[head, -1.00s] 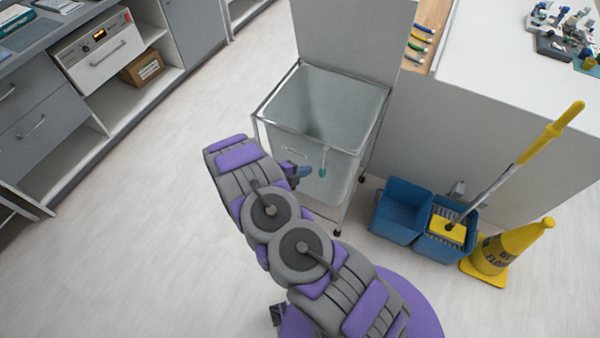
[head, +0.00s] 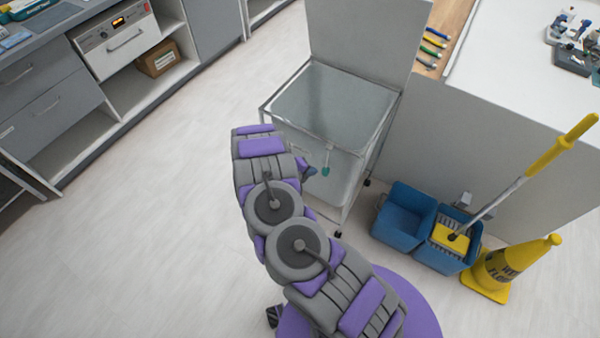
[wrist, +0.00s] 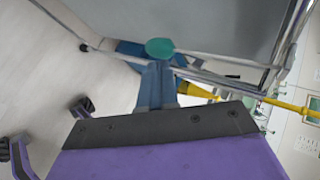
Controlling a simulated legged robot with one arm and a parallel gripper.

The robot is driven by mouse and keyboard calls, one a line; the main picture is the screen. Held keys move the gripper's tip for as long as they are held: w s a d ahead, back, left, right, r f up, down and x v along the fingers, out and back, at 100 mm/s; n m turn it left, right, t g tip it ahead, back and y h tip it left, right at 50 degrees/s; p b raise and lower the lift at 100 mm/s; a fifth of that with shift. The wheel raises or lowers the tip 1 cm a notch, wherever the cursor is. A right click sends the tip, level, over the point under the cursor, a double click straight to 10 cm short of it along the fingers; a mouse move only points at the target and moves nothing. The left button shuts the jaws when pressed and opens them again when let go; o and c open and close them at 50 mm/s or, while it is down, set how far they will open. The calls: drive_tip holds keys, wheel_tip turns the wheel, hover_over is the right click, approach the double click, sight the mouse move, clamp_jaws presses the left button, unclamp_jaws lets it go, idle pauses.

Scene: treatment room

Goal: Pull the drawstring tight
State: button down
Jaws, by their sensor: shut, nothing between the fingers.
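A grey bag (head: 335,100) hangs in a metal-framed cart; its top shows as a smooth grey surface in the head view. A short drawstring (head: 328,155) with a teal toggle (head: 325,171) hangs at the cart's front. The toggle also shows in the wrist view (wrist: 159,47), just beyond my fingertips. My gripper (wrist: 157,66) has blue fingers, shut with nothing between them. I cannot tell whether they touch the toggle. In the head view my arm hides most of the gripper; a bit of blue (head: 309,169) shows left of the toggle.
A raised grey lid (head: 365,40) stands behind the cart. To the right are blue mop buckets (head: 405,218), a mop (head: 545,155) and a yellow wet-floor cone (head: 505,265). A white-topped counter (head: 520,80) stands behind them. Cabinets (head: 50,110) line the left; the floor between is clear.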

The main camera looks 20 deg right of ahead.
sight(323, 171)
drive_tip(key=b+x, duration=0.1)
drive_tip(key=x, duration=0.3)
drive_tip(key=shift+d, duration=0.15)
drive_tip(key=shift+a, duration=0.25)
drive_tip(key=shift+d, duration=0.1)
